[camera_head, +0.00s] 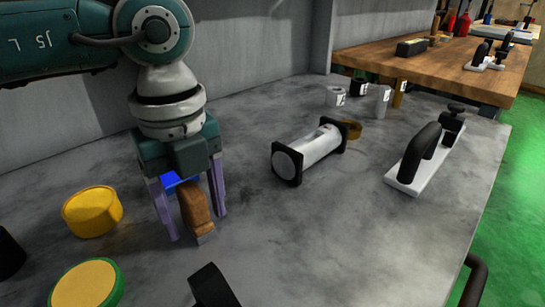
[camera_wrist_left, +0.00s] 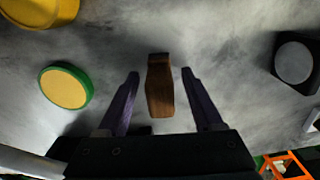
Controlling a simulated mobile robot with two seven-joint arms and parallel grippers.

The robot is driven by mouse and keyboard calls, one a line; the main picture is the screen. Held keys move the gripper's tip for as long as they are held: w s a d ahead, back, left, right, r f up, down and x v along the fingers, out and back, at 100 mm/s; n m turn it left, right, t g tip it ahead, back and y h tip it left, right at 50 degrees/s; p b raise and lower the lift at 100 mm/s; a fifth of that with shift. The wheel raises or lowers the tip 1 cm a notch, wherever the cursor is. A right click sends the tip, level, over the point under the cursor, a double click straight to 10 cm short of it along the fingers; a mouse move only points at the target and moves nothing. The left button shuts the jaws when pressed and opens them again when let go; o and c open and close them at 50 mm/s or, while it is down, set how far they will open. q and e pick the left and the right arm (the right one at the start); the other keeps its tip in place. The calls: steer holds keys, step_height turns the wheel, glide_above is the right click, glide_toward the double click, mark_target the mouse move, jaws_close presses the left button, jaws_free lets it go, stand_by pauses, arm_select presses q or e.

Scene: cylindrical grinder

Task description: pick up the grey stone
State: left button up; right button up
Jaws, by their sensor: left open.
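My left gripper (camera_head: 196,225) is open and points down at the grey table. In the left wrist view, the brown piece (camera_wrist_left: 160,90) lies between the open fingers (camera_wrist_left: 160,74), with a gap on both sides. My right gripper is not in view.
A yellow round container (camera_head: 92,212) and a green-rimmed yellow disc (camera_head: 86,285) stand to the left. A black-handled tool (camera_head: 420,155) and several small labelled cylinders (camera_head: 335,97) stand farther off.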

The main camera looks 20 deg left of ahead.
arm_select(q)
jaws_close()
stand_by(0.5)
